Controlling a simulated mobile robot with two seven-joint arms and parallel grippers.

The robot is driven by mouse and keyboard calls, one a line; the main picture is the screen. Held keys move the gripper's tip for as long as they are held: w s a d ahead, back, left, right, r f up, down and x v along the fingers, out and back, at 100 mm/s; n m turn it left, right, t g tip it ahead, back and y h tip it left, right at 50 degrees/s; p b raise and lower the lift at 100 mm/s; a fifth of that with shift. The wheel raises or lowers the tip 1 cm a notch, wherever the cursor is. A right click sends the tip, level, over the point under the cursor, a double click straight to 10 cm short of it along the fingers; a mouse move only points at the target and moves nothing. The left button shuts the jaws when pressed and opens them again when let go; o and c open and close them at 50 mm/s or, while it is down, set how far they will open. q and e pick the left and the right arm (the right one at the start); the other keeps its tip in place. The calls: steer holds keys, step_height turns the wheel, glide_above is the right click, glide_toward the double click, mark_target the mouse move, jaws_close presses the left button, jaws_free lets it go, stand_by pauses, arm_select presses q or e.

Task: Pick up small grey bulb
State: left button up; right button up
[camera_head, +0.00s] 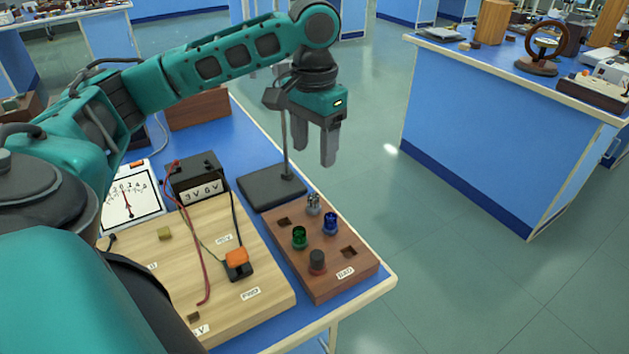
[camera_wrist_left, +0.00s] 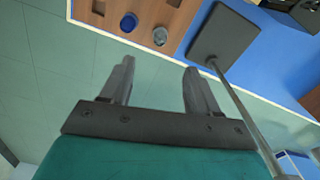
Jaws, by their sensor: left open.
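The small grey bulb (camera_head: 314,203) stands upright in the back part of a brown wooden block (camera_head: 325,285) at the right end of the blue bench. It also shows in the left wrist view (camera_wrist_left: 160,36), beside the blue bulb (camera_wrist_left: 129,22). My left gripper (camera_head: 314,158) is open and empty, fingers pointing down, above and behind the block, apart from the bulb. In the left wrist view its two fingers (camera_wrist_left: 157,75) are spread, with floor and bench edge beyond them. My right gripper does not show in these views.
In the block stand a blue bulb (camera_head: 330,223), a green bulb (camera_head: 299,238) and a dark bulb (camera_head: 317,262), beside empty square holes. A metal stand (camera_head: 271,188) with a thin upright rod rises close behind. A wooden circuit board (camera_head: 200,270) with wires lies to the left.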

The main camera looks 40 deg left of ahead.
arm_select(q)
steer(key=b, duration=0.2)
glide_above(313, 196)
step_height(313, 196, down, 6)
steer(key=shift+f, duration=0.85)
step_height(313, 196, down, 4)
steer(key=shift+f+b, duration=0.2)
steer(key=shift+b, duration=0.6)
steer(key=shift+f, duration=0.35)
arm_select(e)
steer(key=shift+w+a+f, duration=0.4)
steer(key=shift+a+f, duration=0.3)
arm_select(q)
steer(key=c, duration=1.1)
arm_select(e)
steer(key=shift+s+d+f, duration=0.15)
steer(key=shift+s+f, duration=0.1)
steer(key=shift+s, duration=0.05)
